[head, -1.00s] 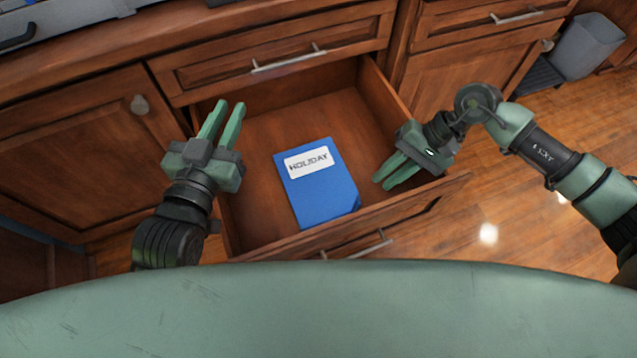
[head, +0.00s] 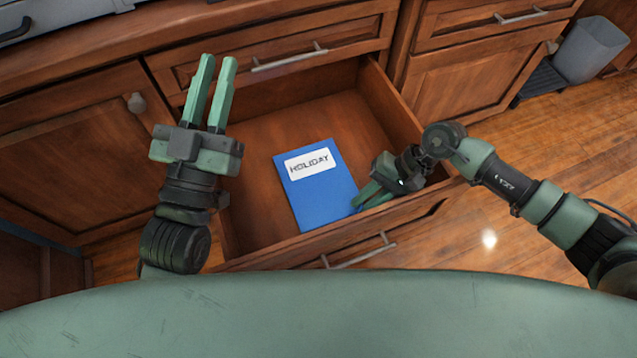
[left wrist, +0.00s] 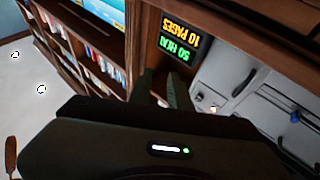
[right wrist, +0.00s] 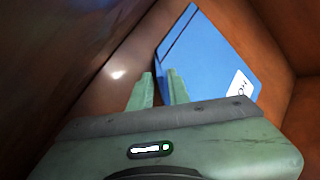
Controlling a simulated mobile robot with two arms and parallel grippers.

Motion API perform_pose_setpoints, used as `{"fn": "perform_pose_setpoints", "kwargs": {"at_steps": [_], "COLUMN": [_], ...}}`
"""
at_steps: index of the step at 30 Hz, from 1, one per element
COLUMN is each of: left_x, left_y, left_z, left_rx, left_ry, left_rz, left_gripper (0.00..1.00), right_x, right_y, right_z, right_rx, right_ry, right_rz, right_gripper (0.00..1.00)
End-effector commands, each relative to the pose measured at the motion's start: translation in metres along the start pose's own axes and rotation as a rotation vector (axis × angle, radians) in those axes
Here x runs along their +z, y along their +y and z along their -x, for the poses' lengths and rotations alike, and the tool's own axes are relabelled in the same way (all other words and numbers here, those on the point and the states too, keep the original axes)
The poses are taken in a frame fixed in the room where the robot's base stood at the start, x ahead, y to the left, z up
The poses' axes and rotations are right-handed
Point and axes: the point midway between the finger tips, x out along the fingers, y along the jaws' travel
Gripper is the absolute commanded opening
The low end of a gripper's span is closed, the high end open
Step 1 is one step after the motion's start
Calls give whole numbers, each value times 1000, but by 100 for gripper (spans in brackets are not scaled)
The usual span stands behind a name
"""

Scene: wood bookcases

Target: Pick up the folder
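The folder (head: 318,199) is blue with a white label reading HOLIDAY. It lies flat in the open wooden drawer (head: 258,215). My right gripper (head: 358,200) is down in the drawer at the folder's right edge, with its fingers apart.
A closed drawer with a bar handle (head: 290,61) is above the open one. A cabinet door (head: 85,150) stands at the left. A grey bin (head: 590,48) stands at the far right on the wooden floor.

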Motion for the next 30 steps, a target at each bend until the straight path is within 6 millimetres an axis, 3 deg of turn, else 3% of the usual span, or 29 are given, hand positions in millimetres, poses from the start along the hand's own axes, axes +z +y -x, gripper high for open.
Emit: {"fn": "perform_pose_setpoints", "kwargs": {"at_steps": [2,4,19,26,30], "left_x": [0,0,3,33,59], "left_y": [0,0,0,-5,-9], "left_z": [0,0,-1,4,14], "left_rx": [0,0,0,-11,-19], "left_ry": [-1,-1,-20,-188,-341], "left_rz": [0,0,0,-7,-11], "left_gripper": [19,19,19,19,19], "right_x": [0,0,2,10,19], "right_y": [0,0,-3,-16,-28], "right_z": [0,0,6,28,50], "right_rx": [0,0,-1,-1,-1], "right_ry": [0,0,0,2,2], "right_rz": [0,0,2,4,5], "right_gripper": [17,0,0,0,0]}}
